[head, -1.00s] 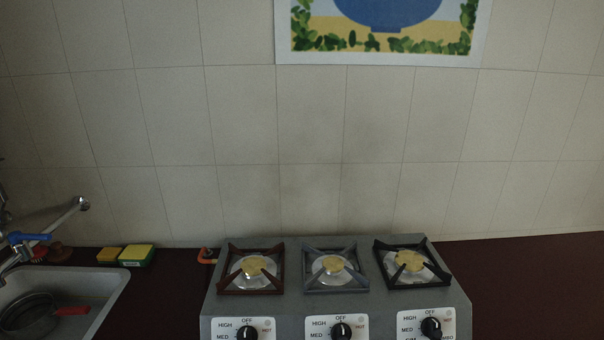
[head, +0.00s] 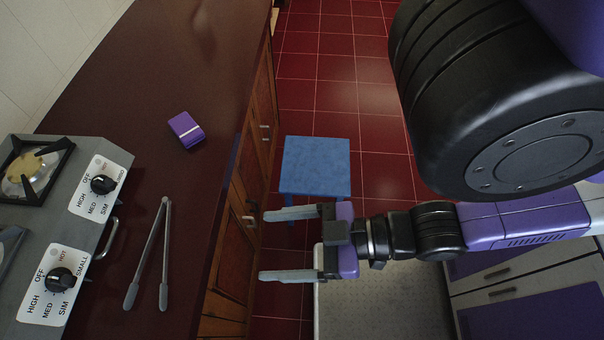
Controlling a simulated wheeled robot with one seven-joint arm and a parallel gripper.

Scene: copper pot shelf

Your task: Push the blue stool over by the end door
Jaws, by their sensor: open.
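The blue stool (head: 315,166) stands on the red tiled floor in the head view, close to the wooden cabinet fronts. Its square top shows, and a bit of a leg shows below it. My gripper (head: 262,245) is open and empty, with its two grey fingers pointing left toward the cabinets. In the picture it is just below the stool, and its upper finger lies near the stool's front edge. I cannot tell the height gap between them. No end door is in view.
The dark red counter (head: 150,90) runs along the left, above wooden cabinets (head: 236,215) with handles. On it are a stove (head: 92,150), tongs (head: 150,255) and a purple item (head: 186,129). Red tiled floor (head: 325,65) is clear beyond the stool.

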